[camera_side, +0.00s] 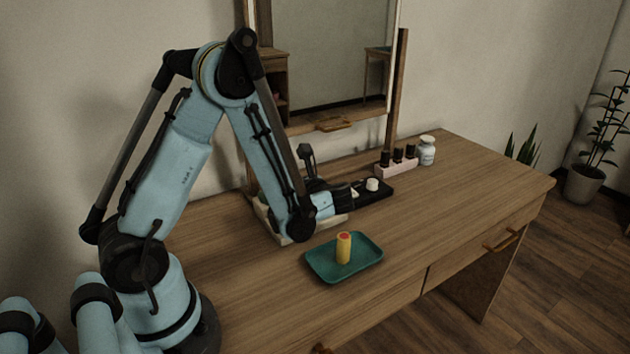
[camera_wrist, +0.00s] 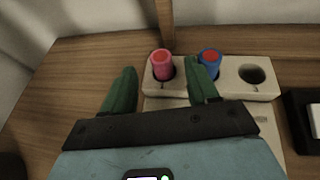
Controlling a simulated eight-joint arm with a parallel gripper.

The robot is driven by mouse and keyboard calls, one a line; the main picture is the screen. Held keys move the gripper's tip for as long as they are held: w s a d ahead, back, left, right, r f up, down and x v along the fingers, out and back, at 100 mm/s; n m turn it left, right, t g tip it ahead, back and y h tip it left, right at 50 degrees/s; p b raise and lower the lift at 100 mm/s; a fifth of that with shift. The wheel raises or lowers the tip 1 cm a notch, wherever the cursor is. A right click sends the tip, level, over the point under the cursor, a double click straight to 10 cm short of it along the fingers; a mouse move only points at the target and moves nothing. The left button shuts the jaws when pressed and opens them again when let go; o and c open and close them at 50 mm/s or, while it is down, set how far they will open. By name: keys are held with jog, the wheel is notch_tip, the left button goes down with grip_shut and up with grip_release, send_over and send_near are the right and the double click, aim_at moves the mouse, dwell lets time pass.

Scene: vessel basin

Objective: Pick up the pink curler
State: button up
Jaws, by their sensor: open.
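The pink curler (camera_wrist: 162,68) has a red-orange top and stands upright in the left hole of a pale holder (camera_wrist: 232,92) in the wrist view. My gripper (camera_wrist: 161,69) is open and empty. Its two dark green fingers lie to the left and right of the curler in the picture, and I cannot tell how far their tips are from it. A blue curler (camera_wrist: 209,60) stands in the middle hole, close to the right finger. In the side view my arm hides the curlers and most of the holder (camera_side: 285,237).
The right hole (camera_wrist: 254,76) is empty. A green tray (camera_side: 318,268) holds an upright yellow curler (camera_side: 343,249) in front. A black tray (camera_side: 380,195) with small items, a pink rack (camera_side: 395,170) of dark bottles and a white jar (camera_side: 427,153) stand right. A mirror (camera_side: 330,60) stands behind.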

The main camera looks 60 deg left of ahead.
jog(key=x, duration=0.5)
jog(key=shift+r, duration=0.2)
jog(key=shift+c, duration=0.2)
jog(key=c, duration=1)
